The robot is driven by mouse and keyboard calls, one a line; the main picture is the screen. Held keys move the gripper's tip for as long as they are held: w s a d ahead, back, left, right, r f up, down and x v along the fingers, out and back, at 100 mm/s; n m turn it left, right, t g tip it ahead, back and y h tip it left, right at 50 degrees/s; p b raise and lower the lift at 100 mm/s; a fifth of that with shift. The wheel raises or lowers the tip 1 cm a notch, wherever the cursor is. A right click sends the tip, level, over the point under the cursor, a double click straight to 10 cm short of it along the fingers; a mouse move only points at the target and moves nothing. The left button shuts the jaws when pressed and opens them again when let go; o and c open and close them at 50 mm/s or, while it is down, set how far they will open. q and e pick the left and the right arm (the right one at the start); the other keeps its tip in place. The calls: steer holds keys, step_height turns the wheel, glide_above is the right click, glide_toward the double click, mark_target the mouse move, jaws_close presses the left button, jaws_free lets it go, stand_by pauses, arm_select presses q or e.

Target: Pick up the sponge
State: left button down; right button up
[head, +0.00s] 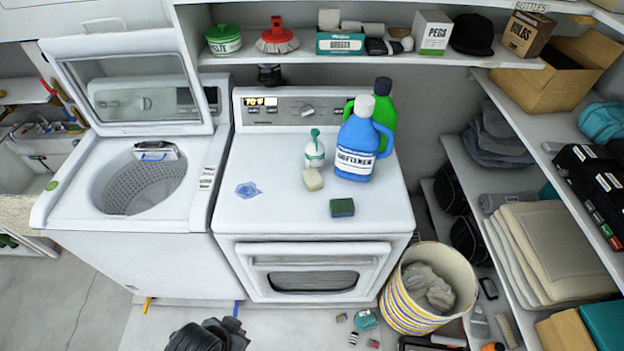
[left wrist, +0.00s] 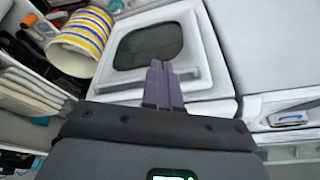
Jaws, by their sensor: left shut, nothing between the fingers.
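A small dark green block that looks like the sponge (head: 342,208) lies flat on the white dryer top (head: 270,205), near its front right. A cream block (head: 312,179), perhaps a bar of soap, lies behind and left of it. In the left wrist view, my left gripper (left wrist: 162,68) has its purple fingers pressed together, empty, in front of the dryer door (left wrist: 150,45). No sponge shows in that view. Dark parts at the bottom of the head view look like mine, but no fingers show there. My right gripper is in neither view.
A white pump bottle (head: 315,150), a blue softener jug (head: 357,145) and a green jug (head: 388,112) stand behind the sponge. An open washer (head: 60,205) is at left. A striped basket (head: 400,300) and shelving (head: 520,120) are at right.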

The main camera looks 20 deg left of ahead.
arm_select(q)
steer(key=shift+a, duration=0.1)
steer(key=c, duration=1.8)
jaws_free()
steer(key=o, duration=1.8)
